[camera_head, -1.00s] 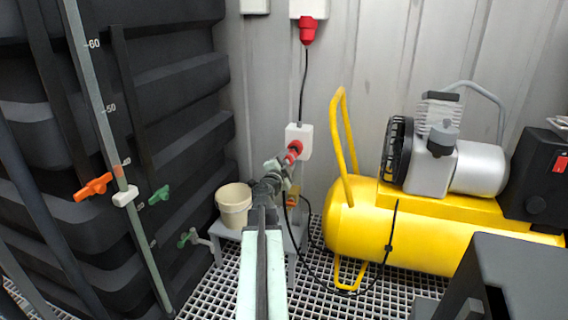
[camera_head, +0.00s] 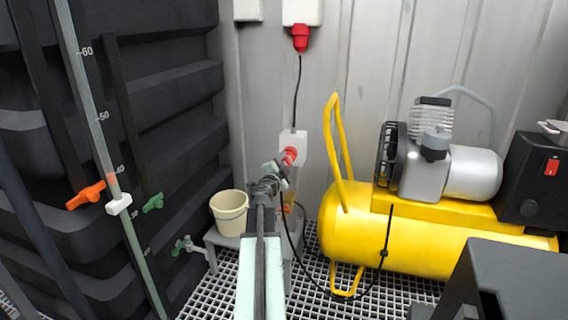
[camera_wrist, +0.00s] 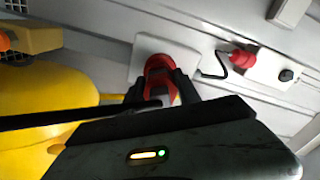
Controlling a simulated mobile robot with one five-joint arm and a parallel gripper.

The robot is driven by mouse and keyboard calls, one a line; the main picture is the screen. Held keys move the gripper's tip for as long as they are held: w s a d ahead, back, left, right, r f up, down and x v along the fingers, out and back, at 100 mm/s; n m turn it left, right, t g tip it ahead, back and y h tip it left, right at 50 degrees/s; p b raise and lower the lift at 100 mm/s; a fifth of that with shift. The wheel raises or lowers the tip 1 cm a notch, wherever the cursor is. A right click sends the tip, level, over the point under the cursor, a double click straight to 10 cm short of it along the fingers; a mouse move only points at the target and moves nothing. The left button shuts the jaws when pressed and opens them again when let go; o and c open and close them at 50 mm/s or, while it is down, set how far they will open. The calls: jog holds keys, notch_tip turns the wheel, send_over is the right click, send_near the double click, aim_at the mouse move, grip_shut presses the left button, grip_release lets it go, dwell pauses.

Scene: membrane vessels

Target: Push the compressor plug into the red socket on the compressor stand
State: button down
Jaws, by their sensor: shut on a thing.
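The white socket box (camera_head: 297,143) of the compressor stand is near the middle of the head view, with red on its face. My gripper (camera_head: 281,171) is right in front of it, shut on the red compressor plug (camera_head: 289,157). In the wrist view, my dark fingers (camera_wrist: 160,92) close around the red plug (camera_wrist: 158,68) in front of the white socket box (camera_wrist: 145,47). Plug and socket are both red and lined up. My fingers hide part of them, so I cannot tell how deep the plug sits. A black cable hangs below.
The yellow compressor (camera_head: 430,235) stands on the grating to the right. A second red plug (camera_head: 301,38) hangs from a white wall box above. A cream bucket (camera_head: 229,214) and a dark ribbed tank (camera_head: 150,110) with valves are left. A dark block stands front right.

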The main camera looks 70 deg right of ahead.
jog(key=shift+w+d, duration=0.1)
jog(key=shift+d, duration=0.25)
dwell(0.6)
jog(key=c, duration=0.8)
grip_release()
jog(key=a, duration=0.8)
jog(key=shift+s, duration=0.25)
